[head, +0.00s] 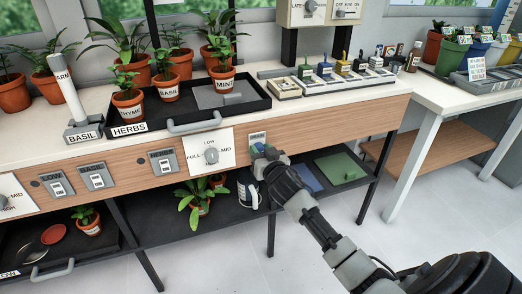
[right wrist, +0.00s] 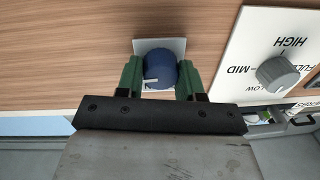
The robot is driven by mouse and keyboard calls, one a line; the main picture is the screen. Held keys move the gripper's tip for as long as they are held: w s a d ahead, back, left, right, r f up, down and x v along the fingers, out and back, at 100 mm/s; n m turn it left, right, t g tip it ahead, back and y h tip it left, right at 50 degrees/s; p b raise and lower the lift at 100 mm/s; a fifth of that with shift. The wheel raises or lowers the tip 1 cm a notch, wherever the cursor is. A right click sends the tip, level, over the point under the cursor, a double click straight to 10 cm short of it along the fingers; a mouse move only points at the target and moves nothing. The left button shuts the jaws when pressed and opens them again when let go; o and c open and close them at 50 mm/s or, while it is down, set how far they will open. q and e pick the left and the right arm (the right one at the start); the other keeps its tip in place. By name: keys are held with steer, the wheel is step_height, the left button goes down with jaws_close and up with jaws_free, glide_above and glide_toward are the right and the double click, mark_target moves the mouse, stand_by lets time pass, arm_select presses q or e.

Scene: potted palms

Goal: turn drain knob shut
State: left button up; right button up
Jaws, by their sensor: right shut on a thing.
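The drain knob is a round dark blue knob (right wrist: 158,66) with a pale pointer mark, on a small white plate (right wrist: 174,46) on the wooden front panel. My right gripper (right wrist: 160,78) has its green fingers on both sides of the knob and is shut on it. In the head view my right gripper (head: 265,153) reaches the bench front from the lower right and hides most of the knob; the small label plate (head: 257,138) shows above it. My left gripper is not in view.
A grey FULL-MID dial (head: 211,155) on a white plate sits left of the knob, with several switches (head: 163,161) farther left. A black herb tray (head: 150,133) with potted plants is above. The lower shelf holds a mug (head: 249,190) and a plant (head: 199,200).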

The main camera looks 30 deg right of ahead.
steer(key=shift+r+n+p, duration=0.15)
steer(key=shift+n+p, duration=0.35)
steer(key=shift+n, duration=0.2)
steer(key=shift+a+n+p, duration=0.1)
steer(key=shift+n+p, duration=0.75)
steer(key=shift+n, duration=0.35)
steer(key=n+p, duration=0.2)
steer(key=n, duration=0.5)
steer(key=shift+g+p, duration=0.3)
steer(key=shift+p, duration=0.1)
steer(key=n, duration=0.2)
steer(key=shift+a+n+h, duration=0.1)
steer(key=shift+n+h, duration=0.2)
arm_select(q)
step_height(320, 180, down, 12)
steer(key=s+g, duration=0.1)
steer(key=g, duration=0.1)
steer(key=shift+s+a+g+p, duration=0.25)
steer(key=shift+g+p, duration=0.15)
arm_select(e)
steer(key=shift+f+n, duration=0.25)
steer(key=shift+n, duration=1.25)
steer(key=o, duration=0.9)
steer(key=shift+o, duration=0.2)
steer(key=shift+s, duration=0.1)
